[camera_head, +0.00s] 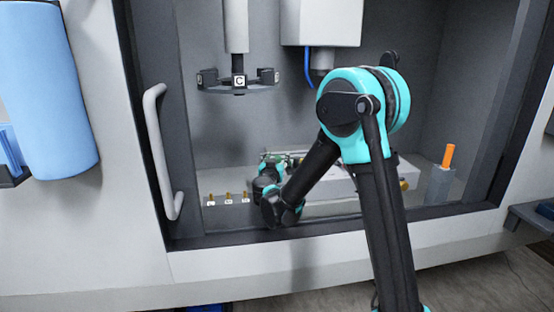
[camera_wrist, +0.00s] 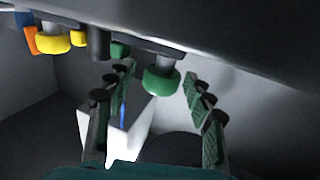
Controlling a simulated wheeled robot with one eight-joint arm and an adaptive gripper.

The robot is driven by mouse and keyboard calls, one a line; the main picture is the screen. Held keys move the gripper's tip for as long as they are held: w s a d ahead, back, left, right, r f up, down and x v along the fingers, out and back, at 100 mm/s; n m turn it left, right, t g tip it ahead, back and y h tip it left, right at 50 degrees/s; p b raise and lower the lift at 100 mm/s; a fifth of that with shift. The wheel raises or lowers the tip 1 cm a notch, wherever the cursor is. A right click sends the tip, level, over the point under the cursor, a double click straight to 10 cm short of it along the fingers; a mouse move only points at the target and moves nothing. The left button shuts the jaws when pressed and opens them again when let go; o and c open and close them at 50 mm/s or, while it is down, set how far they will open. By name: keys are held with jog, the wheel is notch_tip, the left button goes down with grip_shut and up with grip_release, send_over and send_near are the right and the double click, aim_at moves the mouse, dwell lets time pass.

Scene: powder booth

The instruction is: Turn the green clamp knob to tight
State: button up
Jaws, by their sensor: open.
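In the wrist view a green knob (camera_wrist: 161,81) hangs from the edge of a grey body (camera_wrist: 230,35). A smaller green part (camera_wrist: 119,50) shows to its left, and I cannot tell which of the two is the clamp knob. My gripper (camera_wrist: 157,76) is open, with one finger on each side of the larger green knob. Gaps show between the knob and both fingers, and I see no contact. In the head view my gripper (camera_head: 267,172) is low in the booth by a light grey block (camera_head: 325,183). My arm hides part of that block, and I cannot make out the knob there.
Yellow knobs (camera_wrist: 52,42) are left of the green ones in the wrist view. Several small brass pegs (camera_head: 228,197) stand left of my gripper. A hanging carrier (camera_head: 239,83) is above. An orange-handled tool (camera_head: 447,157) stands right. A door handle (camera_head: 157,150) is left.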

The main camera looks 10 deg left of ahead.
aim_at(277, 157)
jog(key=shift+r, duration=0.1)
notch_tip(277, 157, up, 10)
jog(key=shift+f, duration=0.1)
dwell(0.3)
jog(key=shift+c, duration=0.3)
jog(key=shift+f, duration=0.15)
jog(key=shift+c, duration=1)
jog(key=s+d+f+n+g+y, duration=0.1)
jog(key=s+d+f+n+y, duration=0.35)
jog(key=s+f+y, duration=0.45)
jog(key=shift+h, duration=0.9)
jog(key=x, duration=0.6)
jog(key=a+f+x, duration=0.1)
jog(key=x, duration=0.3)
jog(key=shift+s+a, duration=0.1)
